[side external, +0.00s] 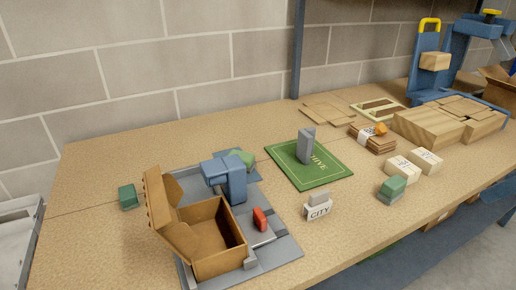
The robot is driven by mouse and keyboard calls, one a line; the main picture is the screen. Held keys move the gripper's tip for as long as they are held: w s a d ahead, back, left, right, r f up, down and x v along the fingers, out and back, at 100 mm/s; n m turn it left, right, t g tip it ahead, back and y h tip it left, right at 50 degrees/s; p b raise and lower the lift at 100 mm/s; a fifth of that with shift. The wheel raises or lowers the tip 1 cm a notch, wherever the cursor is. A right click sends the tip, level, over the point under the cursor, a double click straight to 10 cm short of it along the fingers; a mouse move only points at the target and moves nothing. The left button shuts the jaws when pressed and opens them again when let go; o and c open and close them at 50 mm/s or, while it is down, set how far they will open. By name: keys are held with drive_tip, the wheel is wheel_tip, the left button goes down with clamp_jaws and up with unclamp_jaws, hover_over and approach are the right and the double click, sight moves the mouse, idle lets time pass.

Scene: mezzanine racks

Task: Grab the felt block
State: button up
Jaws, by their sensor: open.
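No block in the side external view is clearly marked as felt, so I cannot tell which one is the felt block. A green-topped block with a grey lower part (391,189) sits near the front edge, right of centre. A small green block (128,196) sits at the far left, behind the open carton. An upright grey block (306,145) stands on a green mat (283,168) with pale lettering. My gripper cannot be made out in this view.
An open brown carton (219,238) and a blue fixture (229,177) stand on grey plates, with a red piece (260,219) beside them. A white block marked CITY (318,210) is front centre. Pale blocks (401,169) and wooden boxes (432,124) crowd the right.

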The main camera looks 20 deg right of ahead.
drive_tip(key=m+g+y, duration=0.2)
drive_tip(key=m+g, duration=0.4)
drive_tip(key=m, duration=1)
hover_over(396, 181)
drive_tip(key=d, duration=0.2)
wheel_tip(396, 181, down, 8)
drive_tip(key=shift+w+r, duration=0.1)
drive_tip(key=shift+r, duration=0.05)
drive_tip(key=shift+a+f, duration=0.25)
drive_tip(key=shift+f, duration=1.15)
drive_tip(key=shift+a+f, duration=0.2)
drive_tip(key=shift+f, duration=1.25)
drive_tip(key=shift+a+f, duration=0.25)
drive_tip(key=shift+f, duration=1.15)
drive_tip(key=shift+f, duration=0.1)
drive_tip(key=shift+a+f, duration=0.2)
drive_tip(key=shift+f, duration=1.05)
drive_tip(key=shift+a+f, duration=0.15)
drive_tip(key=shift+f, duration=1.05)
